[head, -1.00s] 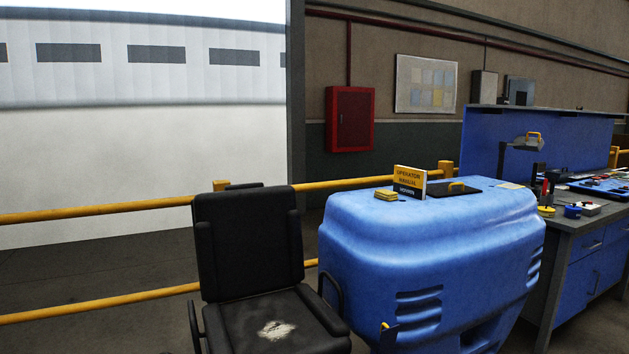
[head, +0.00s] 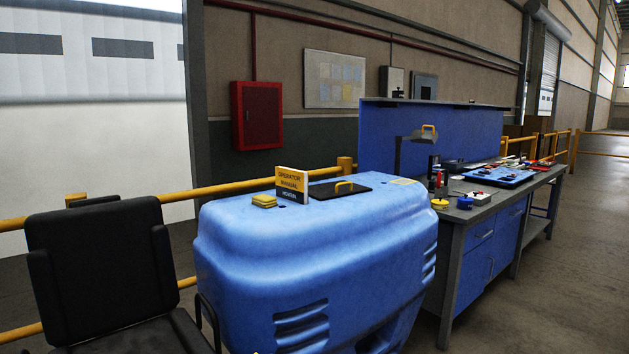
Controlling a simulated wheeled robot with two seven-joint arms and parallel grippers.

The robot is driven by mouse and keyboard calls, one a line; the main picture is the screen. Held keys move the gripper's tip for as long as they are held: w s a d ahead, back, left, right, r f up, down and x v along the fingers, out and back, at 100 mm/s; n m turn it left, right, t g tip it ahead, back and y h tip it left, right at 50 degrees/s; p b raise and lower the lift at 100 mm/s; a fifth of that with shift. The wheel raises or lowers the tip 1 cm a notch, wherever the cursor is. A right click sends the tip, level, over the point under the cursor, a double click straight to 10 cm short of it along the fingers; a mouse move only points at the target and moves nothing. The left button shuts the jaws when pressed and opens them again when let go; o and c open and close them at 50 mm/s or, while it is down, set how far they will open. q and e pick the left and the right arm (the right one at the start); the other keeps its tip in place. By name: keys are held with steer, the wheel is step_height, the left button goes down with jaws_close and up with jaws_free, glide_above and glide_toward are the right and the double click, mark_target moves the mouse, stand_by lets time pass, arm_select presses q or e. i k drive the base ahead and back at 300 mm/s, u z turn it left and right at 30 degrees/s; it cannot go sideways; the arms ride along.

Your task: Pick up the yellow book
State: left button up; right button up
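The yellow book (head: 291,184) stands upright on top of the blue machine housing (head: 318,240) in the head view. Its cover has a yellow upper part with the words "OPERATOR MANUAL" and a dark lower band. White page edges show along its top. A small yellow stack (head: 264,201) lies just left of it. A black plate with a yellow handle (head: 341,188) lies to its right. Neither of my grippers is in view.
A black chair (head: 100,270) stands left of the housing. A grey workbench with blue drawers (head: 483,237) stands to the right, with tools and a blue tray (head: 499,176) on it. A yellow railing (head: 232,187) runs behind. Open floor (head: 570,270) shows at the far right.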

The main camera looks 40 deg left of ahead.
mark_target(292, 183)
steer(key=i, duration=2.4)
steer(key=u, duration=1.8)
steer(key=i, duration=0.85)
